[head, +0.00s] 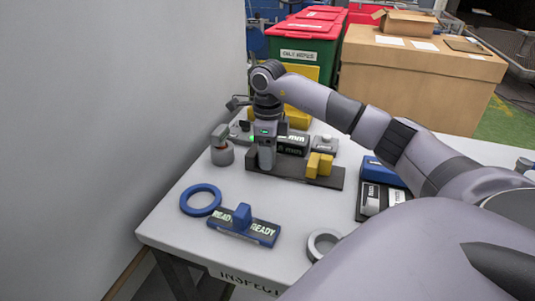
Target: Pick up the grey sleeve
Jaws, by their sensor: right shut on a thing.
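My right gripper (266,143) points straight down over the far part of the white table, above a dark rail (290,174). It is shut on a small upright grey piece, which looks like the grey sleeve (266,158). The fingers hide part of the sleeve, and its lower end is at the rail; I cannot tell whether it touches. My left gripper is not in view.
A blue ring (201,200) and a blue-black READY block (243,225) lie at the front left. A grey round-based fixture (221,154) stands left of the gripper. The wall borders the left side.

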